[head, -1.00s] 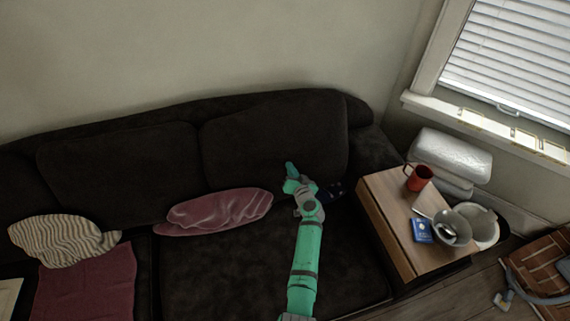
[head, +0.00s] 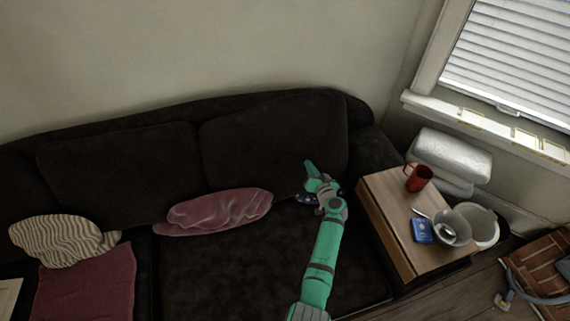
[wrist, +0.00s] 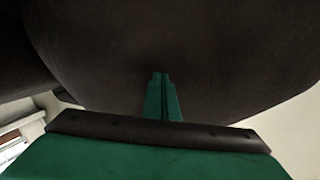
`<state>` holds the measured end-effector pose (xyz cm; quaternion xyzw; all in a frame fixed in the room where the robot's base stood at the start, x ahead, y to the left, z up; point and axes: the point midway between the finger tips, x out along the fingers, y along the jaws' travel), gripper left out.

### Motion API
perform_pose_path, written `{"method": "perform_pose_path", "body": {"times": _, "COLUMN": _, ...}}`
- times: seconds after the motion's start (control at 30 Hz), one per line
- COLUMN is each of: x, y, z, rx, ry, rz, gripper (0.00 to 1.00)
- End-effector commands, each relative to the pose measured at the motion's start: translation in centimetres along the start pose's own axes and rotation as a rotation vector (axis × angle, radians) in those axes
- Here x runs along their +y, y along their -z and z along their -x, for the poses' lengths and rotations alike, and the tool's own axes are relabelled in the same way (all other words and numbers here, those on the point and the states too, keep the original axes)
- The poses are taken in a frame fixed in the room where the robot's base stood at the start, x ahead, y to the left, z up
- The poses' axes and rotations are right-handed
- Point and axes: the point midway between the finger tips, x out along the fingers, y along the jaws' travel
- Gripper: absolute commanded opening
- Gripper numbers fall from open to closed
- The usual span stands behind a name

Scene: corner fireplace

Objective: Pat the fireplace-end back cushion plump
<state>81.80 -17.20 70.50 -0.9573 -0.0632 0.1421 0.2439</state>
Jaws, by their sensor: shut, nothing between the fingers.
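The fireplace-end back cushion (head: 262,140) is the dark brown one on the right of the sofa back in the head view. It stands upright and looks full. My gripper (head: 309,167) is in front of its lower right part, fingers pointing at it. In the wrist view the cushion (wrist: 200,45) fills most of the picture, and my gripper (wrist: 161,76) is shut and empty, its tips at or very near the dark surface. I cannot tell whether they touch.
A pink cushion (head: 215,211) lies on the seat left of my arm. A dark blue patterned item shows partly behind my gripper. A wooden side table (head: 385,222) with a red mug (head: 418,178), blue packet (head: 422,231) and bowl (head: 452,228) stands close right.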

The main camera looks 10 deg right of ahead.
Motion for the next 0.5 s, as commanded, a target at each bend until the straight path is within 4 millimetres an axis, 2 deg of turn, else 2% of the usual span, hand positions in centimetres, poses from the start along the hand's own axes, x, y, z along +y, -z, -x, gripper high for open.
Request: {"method": "perform_pose_path", "body": {"times": 0.5, "x": 0.09, "y": -0.01, "z": -0.63, "rx": -0.001, "ry": 0.001, "rz": -0.002, "gripper": 0.00}}
